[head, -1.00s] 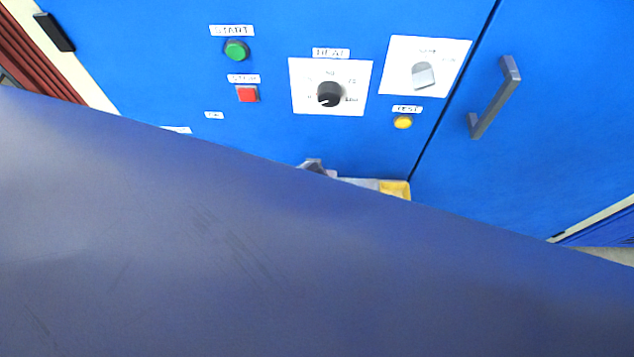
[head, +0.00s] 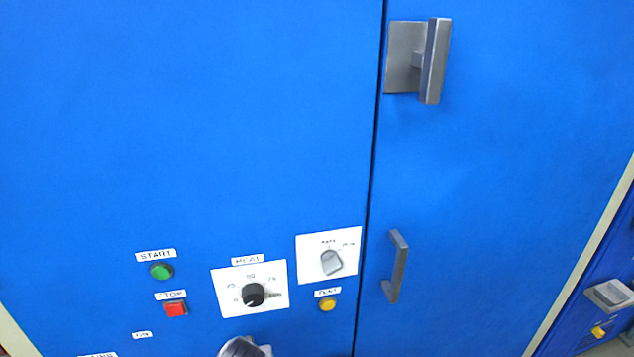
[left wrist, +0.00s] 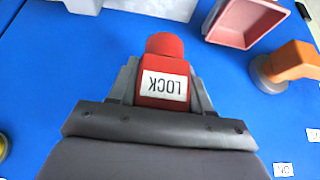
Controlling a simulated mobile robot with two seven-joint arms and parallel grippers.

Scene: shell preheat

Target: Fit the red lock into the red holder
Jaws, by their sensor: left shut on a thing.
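The red lock (left wrist: 160,87) bears a white label reading LOCK, upside down in the left wrist view. My left gripper (left wrist: 162,72) is shut on it, with a grey finger on each side. The lock's rounded red end points away from the gripper. A red open box-like holder (left wrist: 233,43) is ahead and to the right of the lock, apart from it, near the top edge of the left wrist view. The lock and the holder do not show in the head view. My right gripper is in neither view.
An orange handle (left wrist: 290,62) stands on the blue panel right of the lock. In the head view, the cabinet (head: 190,130) has a green button (head: 161,271), a red button (head: 175,309), a black heat knob (head: 253,295) and a grey door handle (head: 397,266).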

